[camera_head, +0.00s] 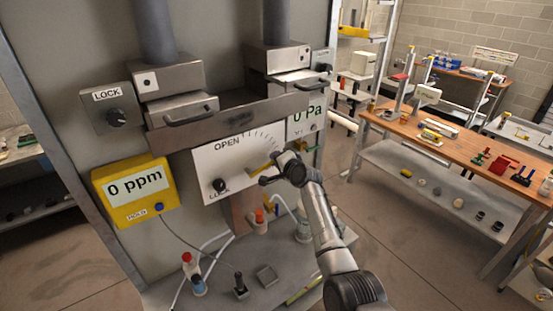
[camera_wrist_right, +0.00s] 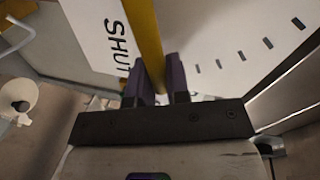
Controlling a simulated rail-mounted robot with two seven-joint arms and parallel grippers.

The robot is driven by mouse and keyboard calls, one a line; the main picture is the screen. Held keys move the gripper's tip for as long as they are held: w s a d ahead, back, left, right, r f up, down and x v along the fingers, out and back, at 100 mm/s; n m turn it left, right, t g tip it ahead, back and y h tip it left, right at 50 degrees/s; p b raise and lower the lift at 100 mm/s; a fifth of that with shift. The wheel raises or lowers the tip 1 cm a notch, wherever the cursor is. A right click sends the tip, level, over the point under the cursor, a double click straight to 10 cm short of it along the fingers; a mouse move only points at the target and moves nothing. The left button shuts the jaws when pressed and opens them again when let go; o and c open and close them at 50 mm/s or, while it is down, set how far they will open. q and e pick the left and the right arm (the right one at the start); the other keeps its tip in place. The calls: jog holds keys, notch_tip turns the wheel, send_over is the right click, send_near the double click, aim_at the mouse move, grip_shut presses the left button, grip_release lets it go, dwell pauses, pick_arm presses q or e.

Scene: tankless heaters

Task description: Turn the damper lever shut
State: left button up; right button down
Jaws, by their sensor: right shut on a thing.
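The damper plate (camera_head: 212,165) is a white panel with OPEN at its top, an arc of tick marks and a black LOCK knob (camera_head: 219,186) at lower left. The yellow damper lever (camera_head: 260,169) shows partly beside my right gripper (camera_head: 271,176), which hides some of it and the plate's lower right. In the right wrist view, the lever (camera_wrist_right: 147,35) runs between the dark fingers of my right gripper (camera_wrist_right: 160,80), which is shut on it. The word SHUT (camera_wrist_right: 117,45) is printed just left of the lever, with tick marks to its right. My left gripper is not in view.
A yellow 0 ppm meter (camera_head: 137,190) hangs left of the plate, and a 0 Pa display (camera_head: 305,112) is at its upper right. Bottles (camera_head: 193,272) and small parts stand on the shelf below. A wooden workbench (camera_head: 450,150) is at right.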

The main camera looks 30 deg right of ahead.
dwell(0.3)
jog(key=c, duration=1.1)
grip_release()
jog(key=s+r+b, duration=0.1)
jog(key=s+r, duration=0.1)
jog(key=s, duration=1.1)
jog(key=shift+s+d+r, duration=0.25)
jog(key=shift+d+r, duration=0.05)
jog(key=shift+d, duration=0.1)
